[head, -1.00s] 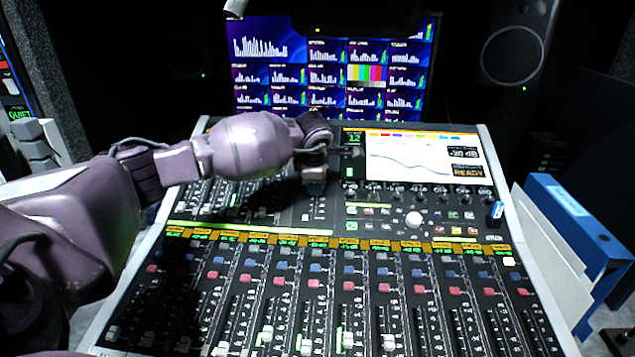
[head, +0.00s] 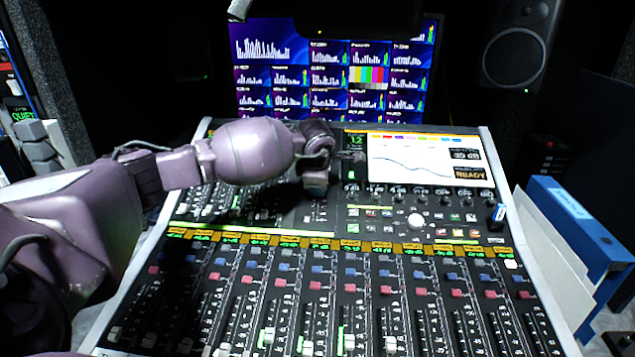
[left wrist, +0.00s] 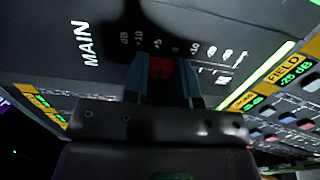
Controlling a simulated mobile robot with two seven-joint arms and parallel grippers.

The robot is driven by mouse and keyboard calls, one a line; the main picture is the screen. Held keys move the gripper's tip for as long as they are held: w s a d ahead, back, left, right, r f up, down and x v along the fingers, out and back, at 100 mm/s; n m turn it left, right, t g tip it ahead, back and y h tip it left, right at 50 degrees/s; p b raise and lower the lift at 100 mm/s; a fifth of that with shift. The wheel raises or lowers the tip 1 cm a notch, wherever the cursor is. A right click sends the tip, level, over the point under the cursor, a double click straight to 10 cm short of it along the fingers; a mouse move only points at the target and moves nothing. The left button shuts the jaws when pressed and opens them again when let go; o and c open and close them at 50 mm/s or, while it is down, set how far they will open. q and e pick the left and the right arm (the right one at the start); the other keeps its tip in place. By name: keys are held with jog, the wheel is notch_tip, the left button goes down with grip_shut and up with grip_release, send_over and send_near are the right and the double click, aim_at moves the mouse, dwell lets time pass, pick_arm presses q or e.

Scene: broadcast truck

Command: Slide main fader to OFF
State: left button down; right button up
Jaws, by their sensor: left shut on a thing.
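The main fader (left wrist: 160,67) shows in the left wrist view as a red cap on the dark panel marked MAIN. Printed dB numbers run beside it, and the cap sits near the 5 and 0 marks. My left gripper (left wrist: 164,80) is shut on this cap, with a blue-grey finger on each side. In the head view my left gripper (head: 316,188) is at the upper middle of the mixing console (head: 500,222), left of its lit screen, and hides the fader. My right gripper is not in view.
The console's screen (head: 424,162) shows a curve, a dB readout and READY. Rows of channel faders (head: 300,340) fill the near part. A blue binder (head: 575,225) stands at the right. A wall of monitors (head: 335,65) is behind.

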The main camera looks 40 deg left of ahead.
aim_at(316, 222)
pick_arm(q)
jog(key=s+d, duration=0.1)
jog(key=s+p, duration=0.1)
jog(key=s, duration=0.1)
jog(key=shift+d+f, duration=0.4)
jog(key=s+d+f, duration=0.1)
jog(key=s+d+f+p, duration=0.1)
jog(key=s, duration=0.1)
jog(key=shift+s+d+f+p, duration=0.1)
jog(key=shift+s+d+p, duration=0.05)
jog(key=shift+s+p, duration=0.15)
jog(key=shift+s+d+f, duration=0.15)
jog(key=shift+f, duration=0.3)
